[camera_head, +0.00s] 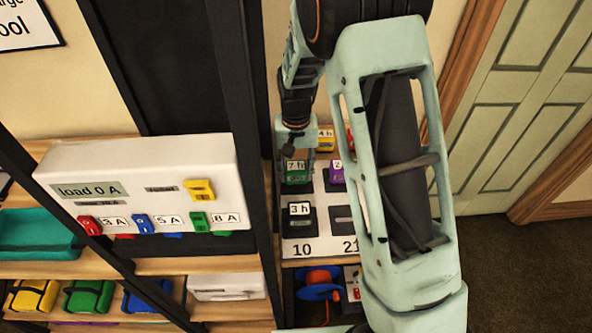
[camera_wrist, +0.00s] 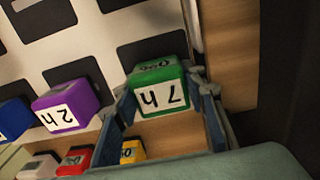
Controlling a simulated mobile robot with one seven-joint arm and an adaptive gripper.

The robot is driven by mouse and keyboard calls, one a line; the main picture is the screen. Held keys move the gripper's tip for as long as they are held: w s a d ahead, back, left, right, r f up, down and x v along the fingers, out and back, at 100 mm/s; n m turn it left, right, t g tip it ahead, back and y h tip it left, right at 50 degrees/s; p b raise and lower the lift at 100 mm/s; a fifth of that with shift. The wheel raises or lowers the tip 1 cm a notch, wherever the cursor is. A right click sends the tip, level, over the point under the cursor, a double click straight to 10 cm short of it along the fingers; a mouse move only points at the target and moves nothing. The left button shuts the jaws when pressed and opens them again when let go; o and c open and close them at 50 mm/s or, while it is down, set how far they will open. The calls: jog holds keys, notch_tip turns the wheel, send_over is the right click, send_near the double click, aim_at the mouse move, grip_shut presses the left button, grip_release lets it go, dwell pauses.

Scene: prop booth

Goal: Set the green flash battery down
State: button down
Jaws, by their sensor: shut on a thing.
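The green flash battery (camera_head: 297,177) has a white label that reads 7 h. In the wrist view the battery (camera_wrist: 157,73) sits between the two fingers of my gripper (camera_wrist: 165,95), which is shut on it. In the head view my gripper (camera_head: 294,150) is above the left column of a white board (camera_head: 319,247) with dark slots. The battery is over or at a dark slot there; I cannot tell whether it touches the board.
A purple battery (camera_head: 337,175) stands right of the green one, a yellow one (camera_head: 326,140) behind. A dark battery marked 3 h (camera_head: 299,220) is in front, beside an empty slot (camera_head: 345,219). A white load box (camera_head: 140,180) and black shelf post (camera_head: 250,180) stand left.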

aim_at(296, 166)
jog(key=c, duration=1.2)
grip_release()
notch_tip(296, 166, up, 12)
jog(key=shift+s+r, duration=0.1)
